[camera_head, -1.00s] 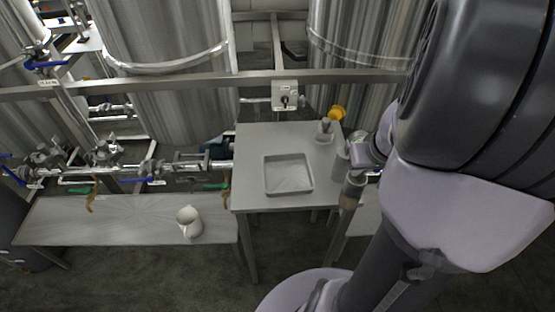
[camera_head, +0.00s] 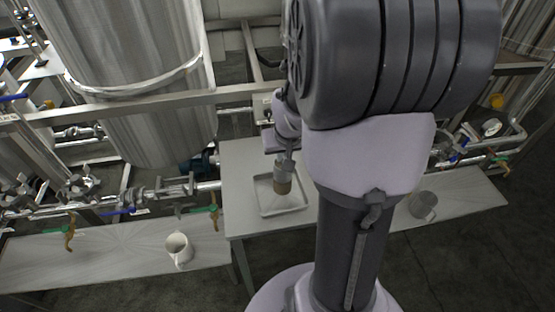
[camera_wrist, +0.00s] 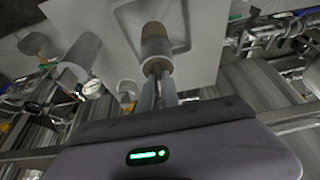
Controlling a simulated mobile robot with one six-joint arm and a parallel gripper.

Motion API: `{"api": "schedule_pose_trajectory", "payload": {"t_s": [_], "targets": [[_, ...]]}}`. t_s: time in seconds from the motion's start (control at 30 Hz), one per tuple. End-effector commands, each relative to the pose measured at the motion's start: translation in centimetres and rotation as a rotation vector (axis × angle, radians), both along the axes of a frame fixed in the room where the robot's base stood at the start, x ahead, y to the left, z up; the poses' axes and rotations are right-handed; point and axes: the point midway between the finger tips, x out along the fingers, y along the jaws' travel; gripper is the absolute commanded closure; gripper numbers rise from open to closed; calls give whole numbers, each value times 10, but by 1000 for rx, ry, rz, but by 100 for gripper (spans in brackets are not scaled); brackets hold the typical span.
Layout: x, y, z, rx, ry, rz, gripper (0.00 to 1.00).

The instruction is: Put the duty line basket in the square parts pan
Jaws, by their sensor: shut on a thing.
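The duty line basket is a small cylinder with a tan-brown lower part (camera_head: 282,187), and it shows in the wrist view too (camera_wrist: 154,46). My gripper (camera_head: 285,164) is shut on its upper end and holds it upright; the fingers also show in the wrist view (camera_wrist: 157,70). The square parts pan (camera_head: 262,203) is a shallow grey tray on the small table. The basket appears over the pan's interior in both views. I cannot tell whether it touches the pan floor.
A white mug (camera_head: 178,249) is on the left bench and a metal mug (camera_head: 422,205) on the right bench. Pipes and valves run behind the benches.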

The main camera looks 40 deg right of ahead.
Motion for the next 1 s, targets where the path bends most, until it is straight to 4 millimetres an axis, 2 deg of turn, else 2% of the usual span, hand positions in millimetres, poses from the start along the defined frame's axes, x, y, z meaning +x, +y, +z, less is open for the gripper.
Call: {"api": "schedule_pose_trajectory", "payload": {"t_s": [0.07, 0.23, 0.57, 0.6, 0.7, 1.0], "targets": [[9, 5, -1, -1, -2, 3, 100], [8, 5, -38, 0, 1, -1, 100], [8, 4, -40, -1, -1, -2, 100], [8, 4, -39, -1, -1, -2, 90], [8, 4, -38, -1, -1, -2, 72], [8, 4, -37, -1, -1, -2, 72]]}}
